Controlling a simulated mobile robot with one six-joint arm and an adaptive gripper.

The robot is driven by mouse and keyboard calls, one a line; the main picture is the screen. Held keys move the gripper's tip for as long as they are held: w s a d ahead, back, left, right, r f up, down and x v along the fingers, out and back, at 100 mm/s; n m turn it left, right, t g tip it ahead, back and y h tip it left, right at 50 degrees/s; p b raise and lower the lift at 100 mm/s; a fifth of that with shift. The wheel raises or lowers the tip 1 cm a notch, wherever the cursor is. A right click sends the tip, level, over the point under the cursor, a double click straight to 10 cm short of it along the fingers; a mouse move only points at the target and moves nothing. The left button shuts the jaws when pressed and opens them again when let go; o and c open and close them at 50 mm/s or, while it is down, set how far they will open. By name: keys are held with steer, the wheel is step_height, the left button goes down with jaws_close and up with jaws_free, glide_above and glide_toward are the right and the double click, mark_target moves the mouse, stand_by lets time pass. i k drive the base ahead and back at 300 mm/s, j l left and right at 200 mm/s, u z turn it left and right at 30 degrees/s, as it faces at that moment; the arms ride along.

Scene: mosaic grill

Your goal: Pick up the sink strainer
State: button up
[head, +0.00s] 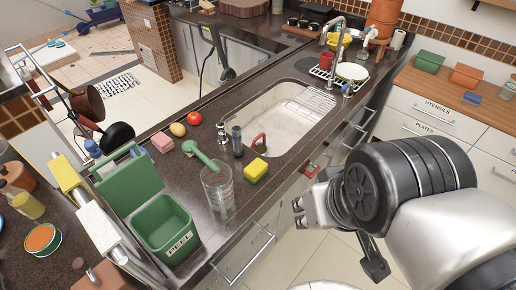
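I cannot identify the sink strainer with certainty. A small arched red item (260,142) stands at the near left edge of the sink (285,118), and a green long-handled item (200,153) lies on the counter to its left. Either shape is too small to name surely. My gripper (299,212) is in front of the counter, at the right of these things and apart from them. Its fingertips point left, look spread, and hold nothing visible.
On the dark counter (160,141) stand a clear glass (218,190), a yellow-green sponge (256,170), a dark cylinder (237,141), a tomato (194,119) and an open green bin (166,228). A faucet (338,60) and dish rack (327,77) are farther back. Drawer handles (245,262) project from the counter front.

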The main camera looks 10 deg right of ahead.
mark_target(260, 147)
steer(key=i+l+u, duration=0.3)
steer(key=i+l, duration=0.2)
steer(key=i+l+u, duration=0.25)
steer(key=i+l, duration=0.35)
